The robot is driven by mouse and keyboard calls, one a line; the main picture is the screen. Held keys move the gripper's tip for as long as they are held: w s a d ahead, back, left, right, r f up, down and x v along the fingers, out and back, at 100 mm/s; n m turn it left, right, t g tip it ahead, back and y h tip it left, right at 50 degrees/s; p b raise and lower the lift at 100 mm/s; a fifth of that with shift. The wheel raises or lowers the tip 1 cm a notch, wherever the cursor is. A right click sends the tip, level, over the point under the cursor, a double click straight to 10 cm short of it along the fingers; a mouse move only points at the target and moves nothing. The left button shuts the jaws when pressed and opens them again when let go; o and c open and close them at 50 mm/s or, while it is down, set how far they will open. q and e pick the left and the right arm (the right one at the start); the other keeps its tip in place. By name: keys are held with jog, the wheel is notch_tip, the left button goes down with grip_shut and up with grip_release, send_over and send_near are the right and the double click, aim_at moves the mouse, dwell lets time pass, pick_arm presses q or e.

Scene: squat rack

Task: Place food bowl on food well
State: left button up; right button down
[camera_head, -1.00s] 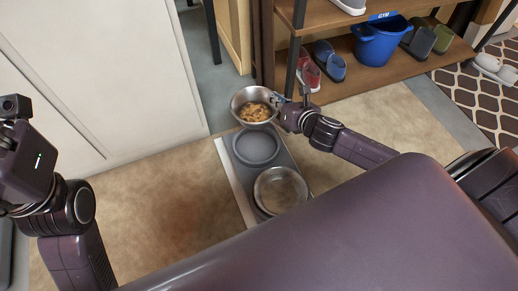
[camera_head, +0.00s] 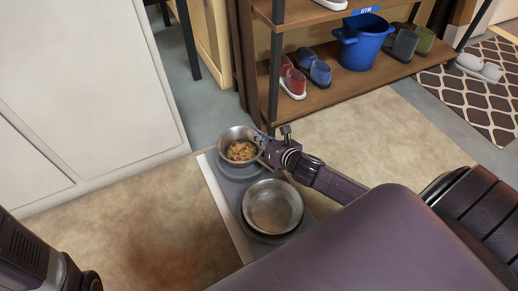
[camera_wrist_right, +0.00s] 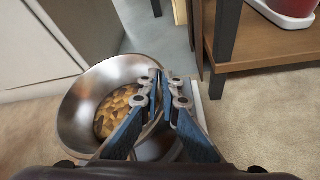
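The food bowl (camera_head: 239,148) is a steel bowl with brown kibble. It also shows, tilted, in the right wrist view (camera_wrist_right: 78,112). My right gripper (camera_head: 266,143) is at the bowl's right rim, its fingers (camera_wrist_right: 165,88) closed with the rim between them. The bowl is over the far end of the grey feeding mat (camera_head: 222,198), covering most of the far food well (camera_head: 240,174). I cannot tell whether its base touches the well. A second steel bowl (camera_head: 272,206) sits in the near well. My left gripper is outside the head view.
A wooden rack (camera_head: 330,100) with shoes and a blue bucket (camera_head: 362,45) stands at the back. A white cabinet (camera_head: 85,90) is on the left. Beige carpet (camera_head: 150,220) left of the mat is clear.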

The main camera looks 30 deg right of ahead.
aim_at(259, 145)
jog(key=shift+f, duration=0.45)
notch_tip(259, 145, down, 4)
jog(key=b, duration=0.3)
jog(key=shift+r, duration=0.3)
jog(key=c, duration=2.4)
grip_release()
